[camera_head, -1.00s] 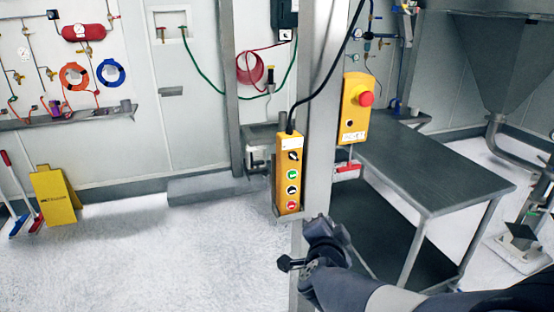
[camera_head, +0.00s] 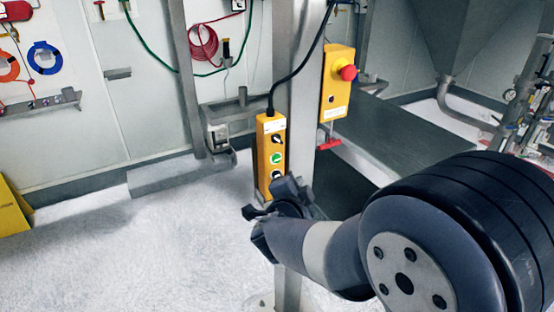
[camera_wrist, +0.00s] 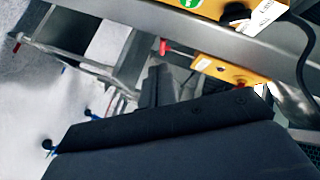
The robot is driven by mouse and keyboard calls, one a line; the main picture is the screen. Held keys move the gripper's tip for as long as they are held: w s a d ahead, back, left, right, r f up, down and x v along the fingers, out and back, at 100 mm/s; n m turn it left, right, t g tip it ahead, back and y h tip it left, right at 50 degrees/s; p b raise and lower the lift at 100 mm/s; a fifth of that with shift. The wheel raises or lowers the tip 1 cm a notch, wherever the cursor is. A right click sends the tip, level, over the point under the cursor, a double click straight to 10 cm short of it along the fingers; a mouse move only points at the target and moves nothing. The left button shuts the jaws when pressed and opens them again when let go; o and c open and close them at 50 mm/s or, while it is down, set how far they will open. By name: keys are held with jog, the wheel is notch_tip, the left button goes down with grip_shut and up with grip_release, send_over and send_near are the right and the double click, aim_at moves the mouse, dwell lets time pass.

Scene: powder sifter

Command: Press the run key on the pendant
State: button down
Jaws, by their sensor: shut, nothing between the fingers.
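The yellow pendant (camera_head: 267,135) hangs upright on a steel post, with a black cable at its top. It has a black selector (camera_head: 276,139), a green key (camera_head: 275,158) and a dark key below that. Its lower end, where a red key showed earlier, is hidden behind my gripper (camera_head: 290,187). My gripper is shut and empty, just in front of the pendant's lower part; I cannot tell whether it touches. In the wrist view the pendant (camera_wrist: 212,8) is at the top edge, cut off, with the green key (camera_wrist: 190,2) partly showing. My fingers (camera_wrist: 158,88) are below it.
A yellow box (camera_head: 334,90) with a red mushroom button (camera_head: 348,72) is on the post's right side. A dark steel table (camera_head: 400,135) stands behind. A yellow floor sign (camera_head: 10,212) is at far left. The floor left of the post is clear.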

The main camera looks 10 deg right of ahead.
jog(key=shift+w+a+p, duration=0.15)
jog(key=shift+w+a, duration=0.25)
jog(key=shift+w, duration=0.85)
jog(key=shift+w+a+p, duration=0.15)
jog(key=shift+w+a, duration=0.3)
jog(key=shift+w, duration=0.75)
jog(key=shift+w+a+p, duration=0.15)
jog(key=shift+w+a, duration=0.25)
jog(key=shift+w, duration=0.85)
jog(key=shift+w, duration=0.15)
jog(key=shift+w+a, duration=0.15)
jog(key=shift+w, duration=0.1)
jog(key=shift+w+a, duration=0.15)
jog(key=shift+w, duration=0.25)
jog(key=shift+s, duration=0.1)
jog(key=shift+s+d, duration=0.3)
jog(key=shift+s, duration=0.4)
jog(key=shift+s, duration=0.1)
jog(key=shift+s+d+b, duration=0.15)
jog(key=shift+s+d, duration=0.1)
jog(key=shift+s, duration=0.5)
jog(key=shift+s+d+b, duration=0.1)
jog(key=shift+s+d, duration=0.2)
jog(key=shift+s, duration=0.45)
jog(key=shift+s+d+b, duration=0.15)
jog(key=shift+s+d, duration=0.1)
jog(key=shift+s, duration=0.5)
